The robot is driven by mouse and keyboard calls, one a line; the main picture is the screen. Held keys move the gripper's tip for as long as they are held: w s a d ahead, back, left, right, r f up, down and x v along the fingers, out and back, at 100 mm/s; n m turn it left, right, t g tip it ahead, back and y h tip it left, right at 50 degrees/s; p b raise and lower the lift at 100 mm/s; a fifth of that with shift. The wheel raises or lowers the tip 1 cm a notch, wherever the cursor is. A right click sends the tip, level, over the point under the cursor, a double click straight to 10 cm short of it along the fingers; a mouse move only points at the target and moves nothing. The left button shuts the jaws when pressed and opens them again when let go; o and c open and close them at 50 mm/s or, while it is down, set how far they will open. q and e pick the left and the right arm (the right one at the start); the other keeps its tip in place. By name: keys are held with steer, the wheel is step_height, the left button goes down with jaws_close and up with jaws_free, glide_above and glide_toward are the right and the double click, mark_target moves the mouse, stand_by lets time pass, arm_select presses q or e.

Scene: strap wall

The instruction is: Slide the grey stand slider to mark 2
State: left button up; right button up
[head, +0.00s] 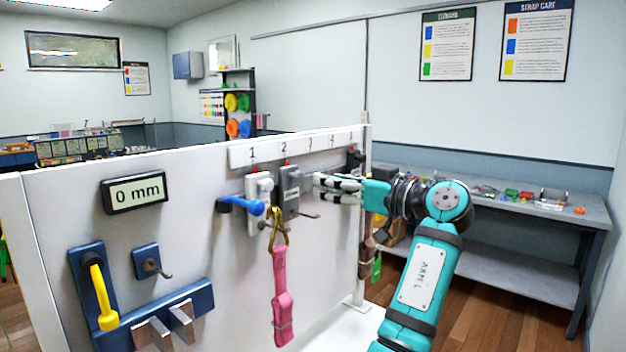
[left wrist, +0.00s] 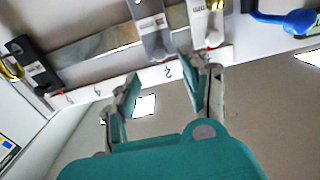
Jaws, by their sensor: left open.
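The grey stand slider (head: 291,188) sits on the white wall panel below the number strip (head: 295,148). Its red tip is close under mark 2 (head: 283,147); exact alignment I cannot tell. In the left wrist view the grey slider (left wrist: 152,28) is at the top, with the 2 (left wrist: 167,72) beside its end. My left gripper (head: 319,185) is right of the grey slider in the head view, fingers pointing at it. In the left wrist view its fingers (left wrist: 160,72) are apart with nothing held between them. Contact with the slider is unclear. My right gripper is out of view.
A white slider (head: 252,205) stands just left of the grey one, near a blue handle (head: 240,204). A pink strap (head: 281,290) hangs below. A dark block (head: 355,158) is at the strip's right end.

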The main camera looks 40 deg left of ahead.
arm_select(q)
steer(key=d, duration=0.3)
steer(key=shift+s+d, duration=0.2)
steer(key=shift+d, duration=0.2)
